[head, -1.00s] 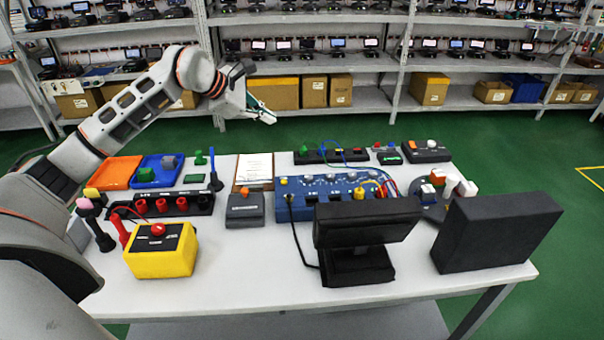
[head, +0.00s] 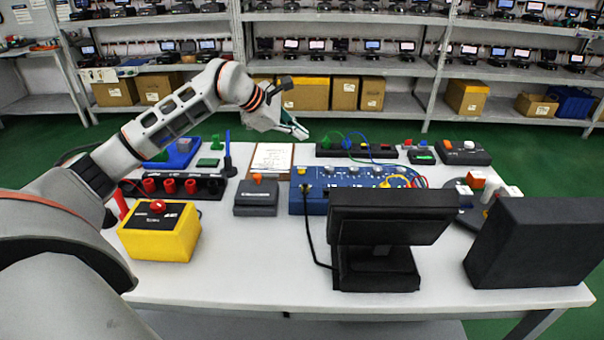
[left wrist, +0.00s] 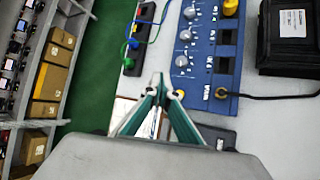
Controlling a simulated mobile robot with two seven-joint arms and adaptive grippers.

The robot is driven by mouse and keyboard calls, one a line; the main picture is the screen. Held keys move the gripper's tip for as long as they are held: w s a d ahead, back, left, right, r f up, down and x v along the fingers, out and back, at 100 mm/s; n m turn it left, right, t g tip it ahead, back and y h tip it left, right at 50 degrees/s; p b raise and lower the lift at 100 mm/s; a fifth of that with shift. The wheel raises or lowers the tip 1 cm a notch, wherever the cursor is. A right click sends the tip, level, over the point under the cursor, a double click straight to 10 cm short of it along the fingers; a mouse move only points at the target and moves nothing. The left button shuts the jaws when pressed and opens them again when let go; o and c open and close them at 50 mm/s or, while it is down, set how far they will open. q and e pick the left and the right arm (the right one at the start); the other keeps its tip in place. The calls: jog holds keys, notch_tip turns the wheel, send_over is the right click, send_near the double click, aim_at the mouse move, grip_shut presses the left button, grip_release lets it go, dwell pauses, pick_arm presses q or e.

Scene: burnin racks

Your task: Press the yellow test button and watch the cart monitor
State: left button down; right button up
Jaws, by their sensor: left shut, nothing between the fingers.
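The blue test board (head: 345,177) lies in the middle of the white table. A small yellow button (head: 302,171) is at its left end. In the left wrist view the button (left wrist: 180,93) shows just right of my fingertips. My left gripper (head: 298,130) is shut and empty, above the far side of the table. Its green fingers (left wrist: 160,90) meet at the tips in the wrist view. I cannot tell whether it touches anything, but it looks raised in the head view. A black monitor (head: 390,217) on a stand has its back to me, so its screen is hidden.
A yellow box (head: 160,235) with a red button stands at the front left. A large black box (head: 540,240) stands at the right. A clipboard (head: 270,158) lies behind a grey box (head: 256,197). Racks with cardboard boxes (head: 305,93) line the back.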

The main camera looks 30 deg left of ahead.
aim_at(300, 171)
pick_arm(q)
notch_tip(300, 171, down, 4)
jog(key=b, duration=0.2)
jog(key=shift+d+b, duration=0.1)
jog(key=shift+b, duration=0.2)
notch_tip(300, 171, down, 3)
jog(key=shift+f+b, duration=0.1)
jog(key=shift+b, duration=1)
jog(key=shift+f, duration=0.5)
jog(key=shift+f+b, duration=0.3)
jog(key=shift+b, duration=0.05)
pick_arm(e)
jog(key=f, duration=0.2)
jog(key=d+f, duration=0.1)
jog(key=f, duration=0.1)
jog(key=shift+d+f, duration=0.2)
jog(key=shift+f, duration=0.1)
jog(key=shift+r, duration=0.1)
jog(key=shift+s, duration=0.15)
pick_arm(q)
jog(key=shift+f, duration=0.1)
